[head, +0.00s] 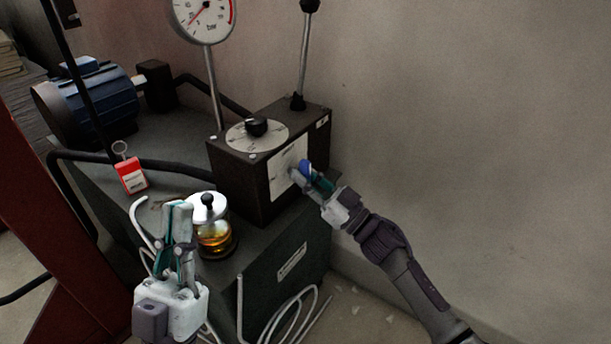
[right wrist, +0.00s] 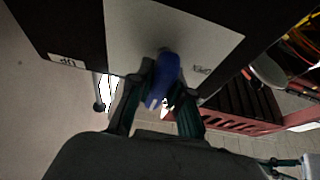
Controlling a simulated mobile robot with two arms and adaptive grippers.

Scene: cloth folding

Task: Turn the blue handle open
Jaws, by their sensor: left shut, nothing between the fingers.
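The blue handle (head: 304,166) sits on the pale front plate of a dark control box (head: 240,171). In the right wrist view the handle (right wrist: 164,78) points toward the camera. My right gripper (head: 306,176) is at the handle, with its fingers on either side of it in the right wrist view (right wrist: 160,95). I cannot tell whether both fingers press on it; they partly hide it in the head view. My left gripper (head: 178,207) is shut and empty, pointing up in front of the bench, left of the glass jar.
A dial with a black knob (head: 257,128), a lever (head: 304,60) and a pressure gauge (head: 205,15) rise from the box. A glass jar with amber liquid (head: 215,237), a red tag (head: 131,177) and a blue motor (head: 103,100) are left. The wall side is clear.

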